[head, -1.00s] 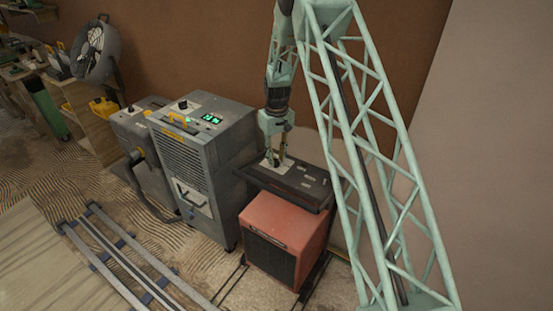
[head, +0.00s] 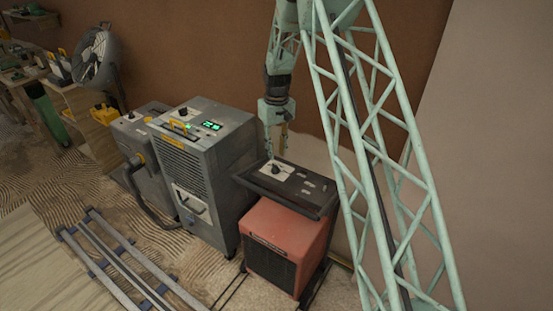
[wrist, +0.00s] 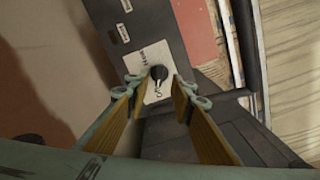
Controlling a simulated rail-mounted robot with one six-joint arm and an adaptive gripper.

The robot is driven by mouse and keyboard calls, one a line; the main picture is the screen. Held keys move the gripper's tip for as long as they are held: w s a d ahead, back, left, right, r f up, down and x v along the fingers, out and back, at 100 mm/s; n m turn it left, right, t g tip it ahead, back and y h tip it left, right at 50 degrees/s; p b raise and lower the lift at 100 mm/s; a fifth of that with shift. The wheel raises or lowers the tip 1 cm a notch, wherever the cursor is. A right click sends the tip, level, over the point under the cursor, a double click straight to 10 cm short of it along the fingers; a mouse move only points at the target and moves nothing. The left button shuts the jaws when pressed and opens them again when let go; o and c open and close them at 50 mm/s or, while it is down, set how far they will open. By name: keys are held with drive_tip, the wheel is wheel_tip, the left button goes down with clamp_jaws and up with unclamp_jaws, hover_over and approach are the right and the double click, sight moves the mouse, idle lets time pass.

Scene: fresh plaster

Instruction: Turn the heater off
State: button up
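The heater (head: 284,237) is a red box with a dark grille in front and a dark control panel (head: 308,196) on top. A dark knob (head: 276,170) sits on a pale label plate (head: 263,172) on that panel. In the wrist view the knob (wrist: 159,73) shows against its pale plate, its narrow end towards a small printed mark at the plate's lower edge; the lettering is too small to read. My gripper (head: 276,152) hangs above the knob, clear of it. In the wrist view its fingers (wrist: 158,90) are apart with nothing between them.
A grey machine (head: 207,172) with a lit green display stands left of the heater, with a smaller grey unit (head: 135,127) beside it. A fan (head: 94,60) stands farther back left. Metal rails (head: 125,262) lie on the floor in front. The wall is close behind.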

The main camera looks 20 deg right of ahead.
drive_tip(key=shift+r, duration=2.3)
drive_tip(key=shift+r, duration=0.15)
drive_tip(key=s+a+r+t, duration=0.1)
drive_tip(key=s+a+r, duration=0.3)
drive_tip(key=s+r, duration=1.05)
drive_tip(key=s+a+r+t, duration=0.1)
drive_tip(key=s+a+r, duration=0.3)
drive_tip(key=s+r, duration=1.05)
drive_tip(key=s+a+r, duration=0.1)
drive_tip(key=s+r, duration=0.1)
drive_tip(key=s, duration=0.8)
drive_tip(key=s+a+r+m+t, duration=0.1)
drive_tip(key=s+a+r, duration=0.1)
drive_tip(key=s, duration=0.8)
drive_tip(key=s+a+r+t, duration=0.1)
drive_tip(key=s+r, duration=0.1)
drive_tip(key=s, duration=0.9)
drive_tip(key=shift+a+r, duration=0.2)
drive_tip(key=shift+a, duration=0.1)
